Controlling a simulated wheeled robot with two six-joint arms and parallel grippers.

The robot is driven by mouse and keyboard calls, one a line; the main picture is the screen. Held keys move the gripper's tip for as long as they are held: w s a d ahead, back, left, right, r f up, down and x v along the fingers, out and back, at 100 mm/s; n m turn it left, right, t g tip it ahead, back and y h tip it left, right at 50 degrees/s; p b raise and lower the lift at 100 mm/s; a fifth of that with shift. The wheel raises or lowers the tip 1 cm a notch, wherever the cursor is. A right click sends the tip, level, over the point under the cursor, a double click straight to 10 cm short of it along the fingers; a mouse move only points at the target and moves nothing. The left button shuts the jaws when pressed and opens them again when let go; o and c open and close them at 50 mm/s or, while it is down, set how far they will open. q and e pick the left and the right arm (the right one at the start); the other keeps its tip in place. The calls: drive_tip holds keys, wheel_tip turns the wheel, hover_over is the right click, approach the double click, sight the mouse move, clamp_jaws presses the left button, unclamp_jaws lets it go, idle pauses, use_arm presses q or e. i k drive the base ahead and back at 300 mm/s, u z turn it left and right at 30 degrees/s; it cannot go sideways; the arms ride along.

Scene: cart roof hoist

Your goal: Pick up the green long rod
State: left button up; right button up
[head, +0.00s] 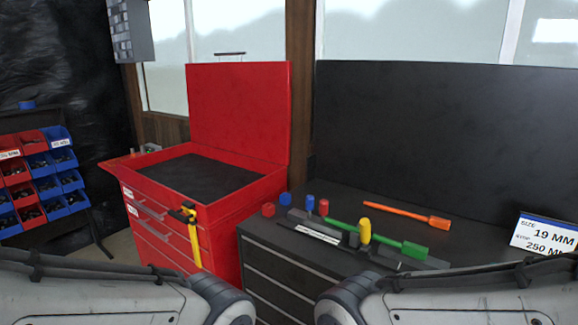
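The green long rod (386,239) lies slantwise on the dark workbench top (458,226), its thicker block-like end to the right. A yellow upright handle (364,231) stands in front of it and hides part of its middle. The rod lies over or along a grey rack; I cannot tell how it is supported. An orange rod (405,214) of similar shape lies behind it. Parts of both my arms show at the bottom edge, but neither gripper is in view.
Red and blue small pieces (285,198) stand left of the rod. A size sign (545,236) stands at the right. An open red tool chest (245,205) adjoins the bench on the left, with a yellow tool (193,239) hanging on its front. A black panel (440,130) rises behind.

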sight(417, 251)
drive_tip(key=z, duration=0.3)
drive_tip(key=i, duration=0.9)
drive_tip(key=z, duration=0.15)
